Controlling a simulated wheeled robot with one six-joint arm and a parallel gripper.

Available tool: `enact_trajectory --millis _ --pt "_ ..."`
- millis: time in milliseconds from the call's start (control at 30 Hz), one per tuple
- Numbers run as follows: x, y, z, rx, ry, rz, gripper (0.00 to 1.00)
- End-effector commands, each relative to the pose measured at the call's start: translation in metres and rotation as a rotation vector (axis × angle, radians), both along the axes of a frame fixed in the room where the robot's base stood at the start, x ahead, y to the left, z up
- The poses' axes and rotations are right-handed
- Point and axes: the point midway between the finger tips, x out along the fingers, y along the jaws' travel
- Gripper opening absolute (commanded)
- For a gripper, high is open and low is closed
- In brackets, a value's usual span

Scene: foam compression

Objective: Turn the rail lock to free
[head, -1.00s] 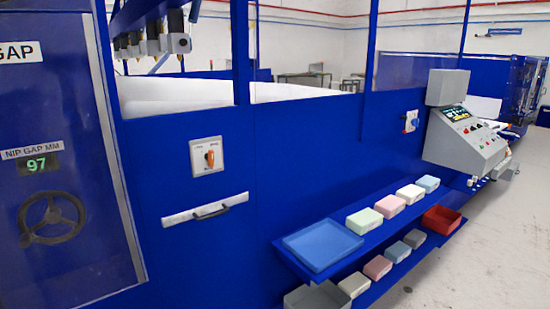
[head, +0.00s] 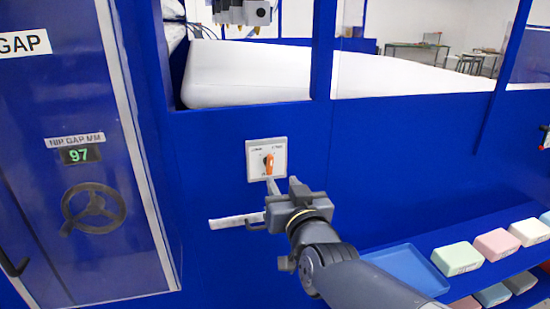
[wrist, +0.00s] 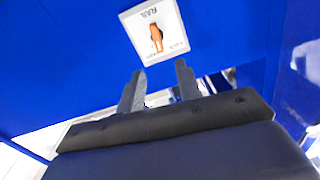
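The rail lock is an orange rotary knob (head: 268,165) on a square white plate (head: 252,149) on the blue machine panel. The knob stands nearly upright in the head view; the small position labels around it are not legible. My gripper (head: 283,183) is just below and in front of the plate, with one finger overlapping its lower edge in the picture. In the wrist view the plate (wrist: 137,24) and knob (wrist: 156,38) appear upside down, beyond the fingertips. My gripper (wrist: 160,70) is open, its two fingers apart with nothing between them, and does not appear to touch the knob.
A white strip with a dark handle (head: 232,220) is on the panel below the plate, partly behind my gripper. A handwheel (head: 94,208) and nip gap display (head: 80,154) are at left. Shelves with a blue tray (head: 402,262) and foam blocks (head: 457,257) project at lower right.

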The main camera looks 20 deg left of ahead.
Motion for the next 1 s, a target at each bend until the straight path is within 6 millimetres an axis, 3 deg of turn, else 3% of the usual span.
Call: enact_trajectory --millis 600,1000 --pt "0.073 0.043 0.001 -0.004 0.003 -0.002 0.34" --pt "0.086 0.051 -0.001 -0.003 0.002 -0.003 0.34"
